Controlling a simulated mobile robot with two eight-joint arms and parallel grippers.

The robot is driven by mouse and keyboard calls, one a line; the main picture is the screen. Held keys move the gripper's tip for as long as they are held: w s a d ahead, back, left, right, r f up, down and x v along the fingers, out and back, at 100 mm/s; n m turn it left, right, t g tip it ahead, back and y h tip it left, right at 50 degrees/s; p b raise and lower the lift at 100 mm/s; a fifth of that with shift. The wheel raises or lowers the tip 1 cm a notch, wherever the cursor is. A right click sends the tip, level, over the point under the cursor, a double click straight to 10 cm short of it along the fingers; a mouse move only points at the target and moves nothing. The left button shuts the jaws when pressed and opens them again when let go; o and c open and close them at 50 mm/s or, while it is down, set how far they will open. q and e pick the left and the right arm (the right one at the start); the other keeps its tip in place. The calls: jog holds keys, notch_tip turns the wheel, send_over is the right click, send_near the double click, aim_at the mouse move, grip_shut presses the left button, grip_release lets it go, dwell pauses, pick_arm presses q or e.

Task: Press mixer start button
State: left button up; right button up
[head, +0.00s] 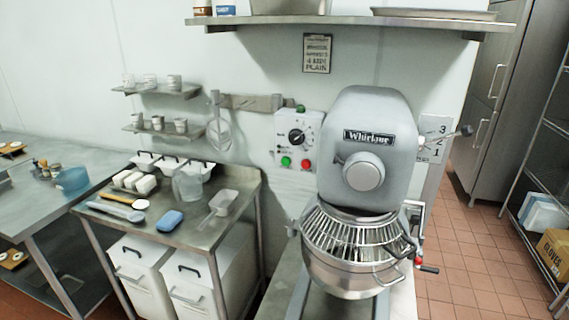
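The grey stand mixer (368,140), labelled Whirlaxe or similar, stands right of centre with a wire guard (355,232) over its steel bowl (352,275). A white control panel (299,140) is on the wall side, just left of the mixer head. It has a black dial (297,137), a green button (286,161) at its lower left and a red button (306,163) to the right of that. Neither of my grippers shows in the head view.
A steel table (190,232) at left holds a clear jug (188,185), a scoop (218,206), a blue sponge (169,220) and white containers. White bins (195,285) stand below. A wall shelf (350,22) hangs above the mixer. Tiled floor (465,240) is open at right.

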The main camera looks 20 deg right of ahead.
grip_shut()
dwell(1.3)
